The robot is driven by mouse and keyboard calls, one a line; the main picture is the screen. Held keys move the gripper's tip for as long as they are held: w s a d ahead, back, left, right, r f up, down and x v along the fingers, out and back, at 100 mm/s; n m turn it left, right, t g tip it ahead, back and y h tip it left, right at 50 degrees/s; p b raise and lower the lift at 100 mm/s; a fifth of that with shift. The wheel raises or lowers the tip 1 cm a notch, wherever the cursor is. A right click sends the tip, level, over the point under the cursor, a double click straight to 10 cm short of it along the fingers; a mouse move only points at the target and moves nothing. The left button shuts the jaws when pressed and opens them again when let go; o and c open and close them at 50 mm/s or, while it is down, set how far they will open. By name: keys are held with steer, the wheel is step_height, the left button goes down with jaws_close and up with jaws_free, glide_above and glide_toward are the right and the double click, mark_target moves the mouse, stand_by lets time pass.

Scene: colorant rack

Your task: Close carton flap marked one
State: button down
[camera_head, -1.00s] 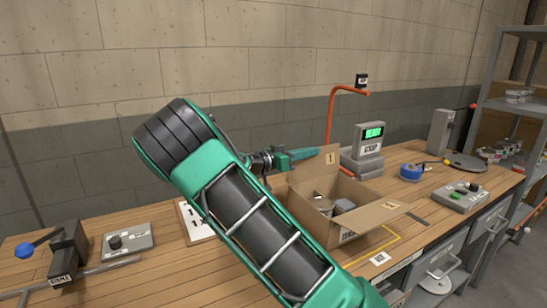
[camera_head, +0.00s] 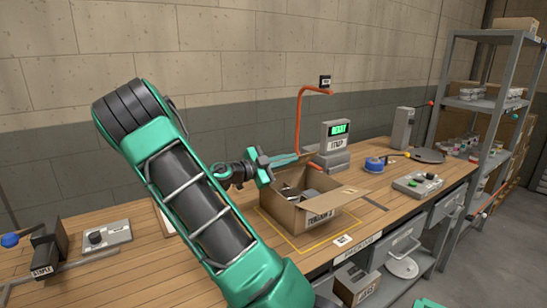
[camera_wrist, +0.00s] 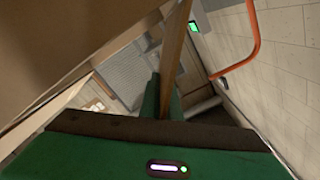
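The open brown carton (camera_head: 318,217) stands on the bench inside a yellow outline, with pale and dark items inside it. A flap (camera_head: 345,194) sticks out from its right side. The flap marked one does not show clearly in the head view; my gripper covers part of the carton's back edge. My gripper (camera_head: 285,160) is at the back left top of the carton. In the wrist view, a thin brown panel edge (camera_wrist: 175,50) runs between or just past the green fingers (camera_wrist: 163,100). I cannot tell whether they grip it. A large brown surface (camera_wrist: 60,45) fills the upper left.
A red-orange bent pipe (camera_head: 300,115) and a scale with a green display (camera_head: 337,130) stand behind the carton. A button box (camera_head: 418,184) and a blue tape roll (camera_head: 375,164) lie to the right. Grey shelving (camera_head: 497,105) stands at the far right.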

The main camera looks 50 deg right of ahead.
steer(key=f+m, duration=0.1)
steer(key=s+f+m, duration=0.1)
steer(key=a+f+m, duration=0.1)
steer(key=shift+s+m, duration=0.35)
steer(key=shift+m, duration=0.05)
steer(key=shift+s+f, duration=0.6)
steer(key=shift+f, duration=0.4)
steer(key=c, duration=2)
jaws_free()
steer(key=shift+a, duration=0.1)
